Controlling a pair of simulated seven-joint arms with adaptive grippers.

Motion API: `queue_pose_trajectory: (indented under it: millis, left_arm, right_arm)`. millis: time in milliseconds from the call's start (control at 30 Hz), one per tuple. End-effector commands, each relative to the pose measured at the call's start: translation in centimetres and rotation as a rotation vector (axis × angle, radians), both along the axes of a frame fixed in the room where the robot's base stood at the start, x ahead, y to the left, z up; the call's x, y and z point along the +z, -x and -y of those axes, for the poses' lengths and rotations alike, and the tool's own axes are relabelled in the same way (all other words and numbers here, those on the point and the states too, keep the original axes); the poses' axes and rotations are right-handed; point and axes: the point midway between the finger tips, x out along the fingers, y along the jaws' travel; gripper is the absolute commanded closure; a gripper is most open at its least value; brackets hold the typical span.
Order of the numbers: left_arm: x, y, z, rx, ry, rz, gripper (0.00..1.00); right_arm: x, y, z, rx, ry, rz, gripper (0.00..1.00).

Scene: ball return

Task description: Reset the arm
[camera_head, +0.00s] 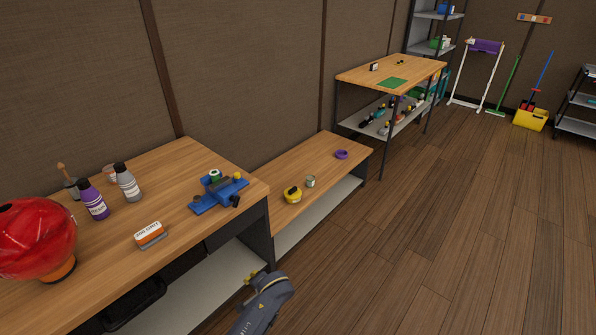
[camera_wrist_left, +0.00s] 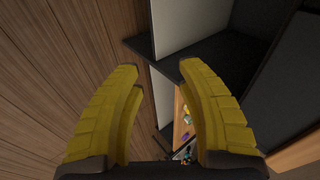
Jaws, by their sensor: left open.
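My left gripper (camera_wrist_left: 159,66) has two yellow ribbed fingers spread wide in the left wrist view, with nothing between them. In the head view, my grey left arm reaches up from the bottom middle, and a small part of its yellow gripper (camera_head: 250,278) shows in front of the near workbench's right end. The rest of the gripper is hidden behind the arm. In the wrist view, a dark bench frame (camera_wrist_left: 205,52) and pale panel lie beyond the fingers. My right gripper is in neither view.
The near workbench (camera_head: 180,170) holds a red rounded object (camera_head: 35,238), bottles, an orange-white box (camera_head: 150,234) and a blue tool (camera_head: 218,193). A low bench (camera_head: 270,175) and a taller table (camera_head: 350,76) stand beyond. The wooden floor (camera_head: 430,240) at right is clear.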

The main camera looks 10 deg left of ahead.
Motion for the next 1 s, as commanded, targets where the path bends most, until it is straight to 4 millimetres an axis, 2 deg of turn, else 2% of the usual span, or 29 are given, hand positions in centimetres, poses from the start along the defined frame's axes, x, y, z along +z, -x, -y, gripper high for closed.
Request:
queue_pose_trajectory:
  millis: [67,167,267,367,467,600,700,867,1000]
  left_arm:
    - [-0.4,-0.7,1.0,-0.026,0.041,0.026,0.62]
    - [-2.3,-1.5,2.4,-0.066,0.114,0.055,0.62]
    - [-5.5,-1.6,3.5,-0.097,0.199,0.074,0.62]
    - [-9.8,0.0,4.0,-0.111,0.281,0.073,0.62]
    - [-14.8,3.2,4.2,-0.109,0.359,0.061,0.62]
    - [-21.4,9.4,3.5,-0.078,0.449,0.037,0.62]
    - [-25.2,14.5,2.8,-0.045,0.495,0.015,0.62]
    - [-30.2,23.4,1.3,0.021,0.543,-0.029,0.62]
    - [-33.3,31.6,-0.2,0.083,0.562,-0.081,0.62]
  right_arm:
    - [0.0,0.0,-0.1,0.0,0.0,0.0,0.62]
    - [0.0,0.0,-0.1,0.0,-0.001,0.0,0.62]
    - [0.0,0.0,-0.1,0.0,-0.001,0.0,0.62]
    - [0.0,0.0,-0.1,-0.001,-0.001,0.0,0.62]
    - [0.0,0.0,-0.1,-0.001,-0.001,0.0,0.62]
    - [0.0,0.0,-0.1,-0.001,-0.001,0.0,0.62]
    - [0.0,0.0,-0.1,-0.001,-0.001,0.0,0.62]
    - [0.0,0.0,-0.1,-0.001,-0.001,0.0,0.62]
    - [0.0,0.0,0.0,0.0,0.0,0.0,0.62]
